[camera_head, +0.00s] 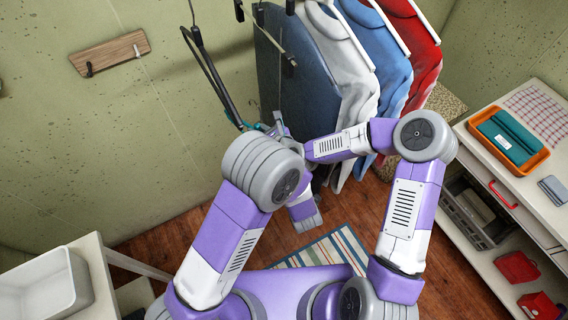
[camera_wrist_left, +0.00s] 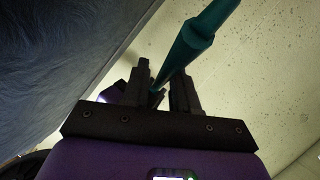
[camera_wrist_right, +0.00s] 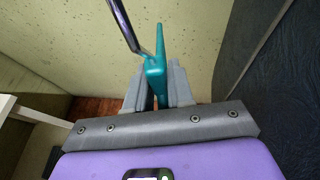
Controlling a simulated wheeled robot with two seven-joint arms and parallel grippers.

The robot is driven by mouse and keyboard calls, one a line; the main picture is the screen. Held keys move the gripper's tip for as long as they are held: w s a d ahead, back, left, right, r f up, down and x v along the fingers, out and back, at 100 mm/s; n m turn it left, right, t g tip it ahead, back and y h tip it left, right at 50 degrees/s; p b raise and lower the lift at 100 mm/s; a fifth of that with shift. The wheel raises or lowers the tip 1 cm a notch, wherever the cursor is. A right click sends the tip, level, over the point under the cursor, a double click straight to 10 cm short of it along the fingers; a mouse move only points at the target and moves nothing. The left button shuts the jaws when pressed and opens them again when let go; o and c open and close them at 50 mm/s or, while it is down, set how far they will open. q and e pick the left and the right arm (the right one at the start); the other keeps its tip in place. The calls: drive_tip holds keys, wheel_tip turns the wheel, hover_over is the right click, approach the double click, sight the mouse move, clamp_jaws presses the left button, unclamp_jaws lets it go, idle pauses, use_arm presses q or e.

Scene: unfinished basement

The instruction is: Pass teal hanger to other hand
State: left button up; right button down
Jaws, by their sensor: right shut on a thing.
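The teal hanger shows as a small teal piece (camera_head: 262,127) beside the hanging clothes in the head view, mostly hidden by my arms. In the right wrist view my right gripper (camera_wrist_right: 157,98) is shut on the teal hanger (camera_wrist_right: 155,72). In the left wrist view a tapering teal part of the hanger (camera_wrist_left: 192,42) comes down from the top to my left gripper (camera_wrist_left: 160,88). The left fingers stand apart, with the teal end at the gap between them. The left gripper cannot be made out clearly in the head view behind my left elbow.
A dark hanger (camera_head: 213,75) hangs close to the teal one. Blue, white and red shirts (camera_head: 383,65) hang beside it. A shelf unit (camera_head: 515,190) with an orange tray (camera_head: 535,161) stands right; a white bin (camera_head: 42,285) is lower left.

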use_arm(q)
clamp_jaws()
use_arm(e)
drive_tip(key=c, duration=0.9)
unclamp_jaws()
drive_tip(key=shift+r, duration=0.1)
